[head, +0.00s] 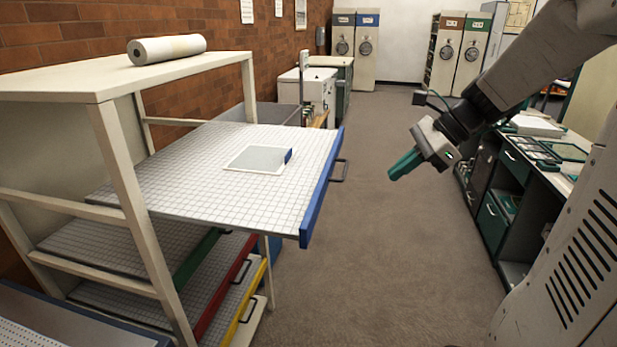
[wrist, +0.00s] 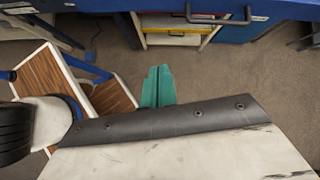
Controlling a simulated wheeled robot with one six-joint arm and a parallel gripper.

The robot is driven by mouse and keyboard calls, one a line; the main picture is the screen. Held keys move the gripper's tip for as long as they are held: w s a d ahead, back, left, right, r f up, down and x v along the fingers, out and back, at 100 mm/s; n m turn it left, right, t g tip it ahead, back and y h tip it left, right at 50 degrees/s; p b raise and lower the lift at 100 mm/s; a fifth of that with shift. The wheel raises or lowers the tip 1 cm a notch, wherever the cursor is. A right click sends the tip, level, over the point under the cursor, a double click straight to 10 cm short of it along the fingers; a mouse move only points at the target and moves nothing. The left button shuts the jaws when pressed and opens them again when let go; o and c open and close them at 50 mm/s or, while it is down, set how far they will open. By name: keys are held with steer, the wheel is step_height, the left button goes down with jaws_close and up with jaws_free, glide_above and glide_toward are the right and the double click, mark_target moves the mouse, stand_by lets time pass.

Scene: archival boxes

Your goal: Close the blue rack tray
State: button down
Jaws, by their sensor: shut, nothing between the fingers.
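The blue rack tray (head: 319,195) is pulled far out of the rack (head: 127,200), its blue front facing right with a dark handle (head: 340,171). Its gridded surface carries a flat pale panel with a blue edge (head: 258,158). My gripper (head: 394,173), with teal fingers together and empty, hangs in the air to the right of the tray front, apart from the handle. In the wrist view the gripper fingers (wrist: 159,72) are side by side. A blue front with a dark handle (wrist: 218,17) shows at the top of that view, clear of the fingertips.
Below are green (head: 197,257), red (head: 224,289) and yellow (head: 249,302) trays. A paper roll (head: 166,49) lies on the rack top. A bench (head: 535,170) stands at right. Wood-topped steps (wrist: 50,82) show in the wrist view. Open floor (head: 400,270) lies between rack and bench.

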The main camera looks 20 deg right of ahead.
steer(key=w+r+m, duration=0.1)
steer(key=m, duration=0.2)
glide_toward(325, 192)
step_height(325, 192, down, 5)
steer(key=w+a, duration=0.1)
steer(key=a, duration=0.1)
steer(key=shift+w+a+t, duration=0.4)
steer(key=shift+w+a, duration=0.05)
steer(key=shift+w, duration=0.1)
